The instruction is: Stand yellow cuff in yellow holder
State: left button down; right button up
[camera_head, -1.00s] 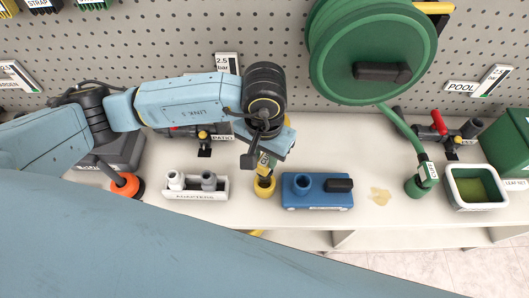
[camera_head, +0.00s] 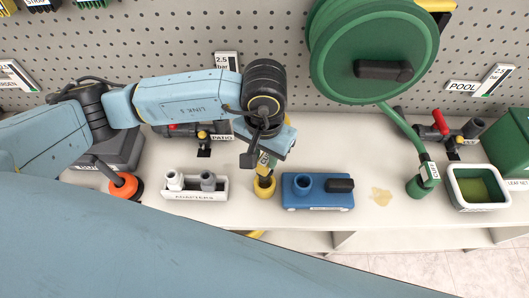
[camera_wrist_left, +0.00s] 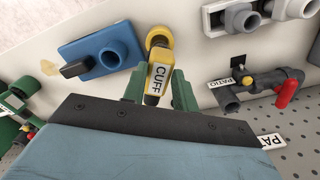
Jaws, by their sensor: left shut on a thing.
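The yellow cuff (camera_wrist_left: 158,78), labelled CUFF, is gripped between the green fingers of my left gripper (camera_wrist_left: 158,88). It also shows in the head view (camera_head: 264,168), partly hidden by my left wrist. The yellow holder (camera_head: 264,188) is on the bench directly below the cuff; it also shows in the wrist view (camera_wrist_left: 159,36) at the cuff's far end. The cuff's dark-banded lower end meets or overlaps the holder's ring in both views. I cannot tell how deep it sits. My right gripper is not in view.
A white adapter tray (camera_head: 196,195) with grey fittings stands left of the holder, and a blue block (camera_head: 317,197) stands close on the right. Behind is the PATIO valve (camera_head: 200,133). A green hose reel (camera_head: 370,55) hangs on the pegboard; a green tray (camera_head: 477,190) is far right.

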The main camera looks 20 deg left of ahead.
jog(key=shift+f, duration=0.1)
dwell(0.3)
pick_arm(q)
jog(key=shift+b, duration=0.5)
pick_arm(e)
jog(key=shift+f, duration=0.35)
pick_arm(q)
jog(key=shift+f, duration=0.15)
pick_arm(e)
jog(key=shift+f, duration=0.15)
pick_arm(q)
jog(key=shift+f+b, duration=0.15)
jog(key=shift+b, duration=0.15)
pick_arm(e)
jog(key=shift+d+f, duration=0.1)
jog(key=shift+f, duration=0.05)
pick_arm(q)
jog(key=shift+f+b, duration=0.3)
jog(key=shift+b, duration=0.05)
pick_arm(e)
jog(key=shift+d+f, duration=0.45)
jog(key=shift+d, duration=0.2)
pick_arm(q)
jog(key=shift+f+b, duration=0.6)
jog(key=shift+b, duration=0.15)
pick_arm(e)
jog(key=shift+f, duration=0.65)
